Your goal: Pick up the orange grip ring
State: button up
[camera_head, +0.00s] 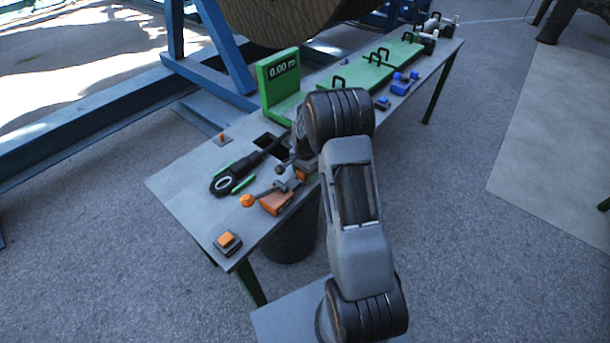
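I cannot make out a clear ring shape in orange. Several orange parts show on the grey workbench (185,187): a small orange part (301,174) close under my wrist, an orange knob (247,200) at the end of a lever, an orange-brown block (276,203), an orange cube (228,240) on a dark base at the near corner, and a tiny orange piece (222,138) on a plate at the back. My gripper (286,168) is low over the bench, largely hidden behind my arm. Its fingers are too small and dark to read.
A black tool with a white-centred round end (222,184) lies between green strips. Green covers (355,75) with black handles and blue clamps (404,83) line the right part. A large reel (285,18) stands behind.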

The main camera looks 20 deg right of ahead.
jog(key=c, duration=0.8)
jog(key=shift+r, duration=0.15)
jog(key=shift+r, duration=0.6)
jog(key=s+r, duration=0.1)
jog(key=r, duration=0.1)
jog(key=s+d+r+b, duration=0.1)
jog(key=s+r, duration=0.1)
jog(key=r, duration=0.1)
jog(key=s+d+r, duration=0.1)
jog(key=s+r, duration=0.1)
jog(key=r, duration=0.1)
jog(key=shift+d, duration=0.2)
jog(key=s+d+r+b, duration=0.1)
jog(key=s+d+r, duration=0.2)
jog(key=s, duration=0.4)
jog(key=shift+s+d+r, duration=0.2)
jog(key=shift+s+r, duration=0.1)
jog(key=shift+s, duration=0.1)
